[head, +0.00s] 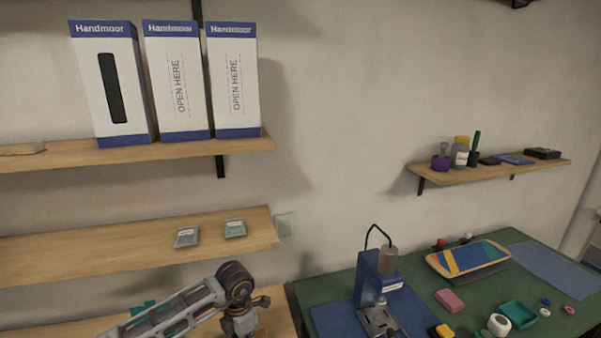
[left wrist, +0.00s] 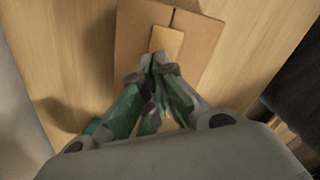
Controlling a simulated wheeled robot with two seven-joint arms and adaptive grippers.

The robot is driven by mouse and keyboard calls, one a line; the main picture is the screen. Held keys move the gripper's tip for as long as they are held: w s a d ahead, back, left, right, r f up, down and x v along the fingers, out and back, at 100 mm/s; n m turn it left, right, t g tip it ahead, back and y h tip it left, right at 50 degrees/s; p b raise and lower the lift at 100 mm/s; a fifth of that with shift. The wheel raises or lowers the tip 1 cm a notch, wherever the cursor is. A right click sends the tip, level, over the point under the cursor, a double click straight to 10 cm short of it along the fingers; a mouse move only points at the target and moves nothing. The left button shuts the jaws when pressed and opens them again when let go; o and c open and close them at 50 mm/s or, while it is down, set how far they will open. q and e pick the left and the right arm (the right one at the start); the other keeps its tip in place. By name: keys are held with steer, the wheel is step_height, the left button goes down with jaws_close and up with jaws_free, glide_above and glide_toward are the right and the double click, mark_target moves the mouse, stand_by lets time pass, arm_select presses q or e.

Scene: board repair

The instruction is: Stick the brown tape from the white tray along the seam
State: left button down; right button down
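In the left wrist view, a brown cardboard box (left wrist: 130,48) lies on a light wooden surface. A dark seam (left wrist: 172,17) shows at its far edge. A short tan-brown tape strip (left wrist: 167,41) lies over the box top in line with the seam, slightly tilted. My left gripper (left wrist: 160,66) has its fingertips together on the near end of the strip. I cannot tell whether the strip touches the cardboard. In the head view my left arm shows at the bottom, but its fingertips are not clearly visible. The white tray and my right gripper are not in view.
A wooden shelf (head: 40,159) holds three white-and-blue boxes (head: 182,82). A lower shelf (head: 70,255) carries two small packets (head: 187,237).

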arm_select(q)
steer(key=shift+f, duration=0.1)
stand_by(0.5)
steer(key=shift+f+b, duration=0.9)
steer(key=shift+f, duration=0.15)
stand_by(1.8)
steer(key=shift+r, duration=0.1)
steer(key=shift+r+p, duration=1.8)
steer(key=shift+r, duration=1.65)
